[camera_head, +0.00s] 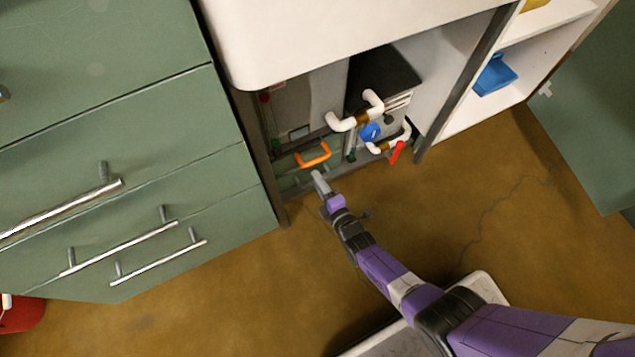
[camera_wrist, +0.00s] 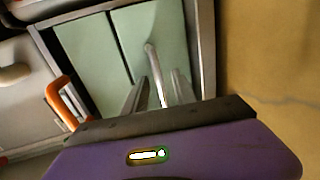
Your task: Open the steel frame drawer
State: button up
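The steel frame drawer unit shows in the wrist view as pale green fronts (camera_wrist: 163,30) inside a grey metal frame (camera_wrist: 208,45), with a dark seam between two panels. A slim steel bar handle (camera_wrist: 153,66) stands on the panel right of the seam. My gripper (camera_wrist: 160,95) has its two grey fingers apart, one to each side of the handle's near end; whether they touch it I cannot tell. In the head view my gripper (camera_head: 318,178) is low in front of the green fronts (camera_head: 290,166) under the white counter and hides part of them. The drawer fronts look flush with the frame.
An orange handle (camera_head: 313,155) sits close beside my gripper. White pipes (camera_head: 345,121) with a blue part and a red lever (camera_head: 397,152) are to the right. A green cabinet (camera_head: 130,190) with bar handles stands left. Brown floor (camera_head: 240,270) is clear in front.

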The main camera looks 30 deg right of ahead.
jog(key=shift+w+f, duration=0.1)
jog(key=shift+w, duration=0.4)
jog(key=shift+c, duration=0.2)
grip_shut()
dwell(1.0)
